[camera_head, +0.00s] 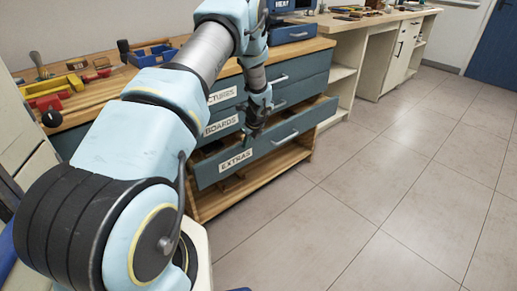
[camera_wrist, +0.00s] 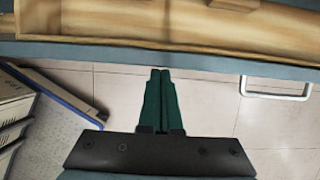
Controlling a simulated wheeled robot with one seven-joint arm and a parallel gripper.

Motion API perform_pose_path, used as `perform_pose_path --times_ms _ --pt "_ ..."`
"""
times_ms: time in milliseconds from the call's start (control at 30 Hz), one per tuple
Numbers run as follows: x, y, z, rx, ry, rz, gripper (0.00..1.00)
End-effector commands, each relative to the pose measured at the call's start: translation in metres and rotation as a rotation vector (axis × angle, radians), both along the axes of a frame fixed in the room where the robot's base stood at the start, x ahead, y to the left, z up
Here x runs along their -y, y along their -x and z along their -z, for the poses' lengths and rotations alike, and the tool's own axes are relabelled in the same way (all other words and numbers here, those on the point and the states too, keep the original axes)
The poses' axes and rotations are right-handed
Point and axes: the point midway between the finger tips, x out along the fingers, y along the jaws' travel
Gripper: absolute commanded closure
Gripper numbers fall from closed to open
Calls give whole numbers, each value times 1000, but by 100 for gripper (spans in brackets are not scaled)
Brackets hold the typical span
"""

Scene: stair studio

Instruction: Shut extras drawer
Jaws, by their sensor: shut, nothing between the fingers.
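The extras drawer (camera_head: 312,119) is the lowest blue-grey drawer of the wooden bench. It is pulled out, with a white EXTRAS label (camera_head: 236,160) and a light bar handle (camera_head: 285,138) on its front. In the wrist view its front rim (camera_wrist: 60,47) crosses the top, with the wooden inside beyond it and the handle (camera_wrist: 276,94) at right. My gripper (camera_head: 247,142) is at the drawer front, left of the handle. In the wrist view its green fingers (camera_wrist: 160,72) are together and empty, tips by the rim. I cannot tell whether they touch it.
The drawers above, with labels ending in CTURES (camera_head: 222,95) and BOARDS (camera_head: 221,125), look closed or nearly so. Tools lie on the wooden bench top (camera_head: 130,83). A lower wooden shelf (camera_head: 260,184) is under the drawer. The tiled floor (camera_head: 370,190) to the right is clear.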

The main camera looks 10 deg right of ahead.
Motion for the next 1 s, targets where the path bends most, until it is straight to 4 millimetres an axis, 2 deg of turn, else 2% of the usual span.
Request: perform_pose_path --times_ms 200,400,1000 --pt "-16 -28 0 0 2 -4 100" --pt "-22 -39 0 -1 1 -1 100" --pt "-18 -38 0 -1 0 1 100"
